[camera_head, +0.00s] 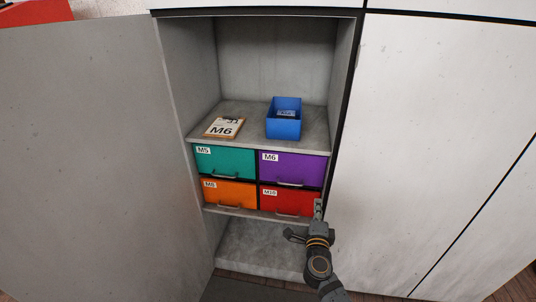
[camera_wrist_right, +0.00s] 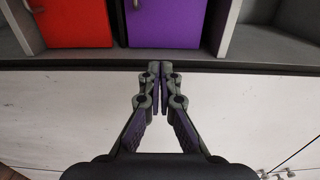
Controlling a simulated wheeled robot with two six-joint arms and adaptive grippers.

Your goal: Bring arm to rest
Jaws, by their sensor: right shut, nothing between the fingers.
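My right gripper (camera_head: 318,207) is shut and empty in the head view, just in front of the cabinet's right edge beside the red drawer. In the right wrist view its fingertips (camera_wrist_right: 160,70) meet, with nothing between them. My right arm comes up from the bottom of the head view. My left arm and gripper are not in view.
An open cabinet holds teal (camera_head: 225,161), purple (camera_head: 293,168), orange (camera_head: 229,193) and red (camera_head: 287,200) drawers, all shut. Above, a shelf (camera_head: 245,122) bears a blue bin (camera_head: 284,128) and a clipboard marked M6 (camera_head: 223,127). A grey door (camera_head: 90,160) stands open at left.

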